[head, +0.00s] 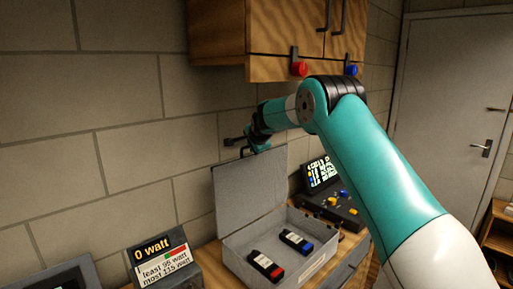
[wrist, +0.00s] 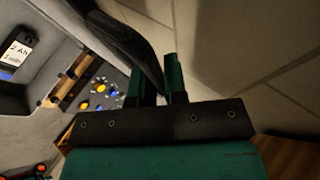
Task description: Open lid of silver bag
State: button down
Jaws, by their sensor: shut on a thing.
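The silver bag (head: 232,254) is an open grey case on the wooden counter. Its lid (head: 245,187) stands raised, about upright, at the back left of the case, near the block wall. My gripper (head: 250,145) is at the lid's top edge, shut on the dark lid handle. In the wrist view, the black handle (wrist: 118,36) runs between my gripper's green fingers (wrist: 162,75). Two batteries lie inside the bag: one black with a red end (head: 265,266) and one black with a blue end (head: 296,241).
A "0 watt" display (head: 163,262) stands left of the bag. A dark control box (head: 330,208) with yellow and blue knobs and a screen (head: 322,173) stand to its right. A wooden cupboard (head: 270,40) hangs above my arm. A grey door (head: 455,110) is at right.

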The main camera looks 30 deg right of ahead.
dwell(0.3)
jog(key=c, duration=1.2)
grip_release()
jog(key=shift+o, duration=0.2)
jog(key=shift+f, duration=0.15)
jog(key=shift+s, duration=0.1)
jog(key=b+v, duration=0.7)
jog(key=v, duration=1)
jog(key=shift+r, duration=0.4)
jog(key=shift+a, duration=0.1)
jog(key=shift+s+a, duration=0.1)
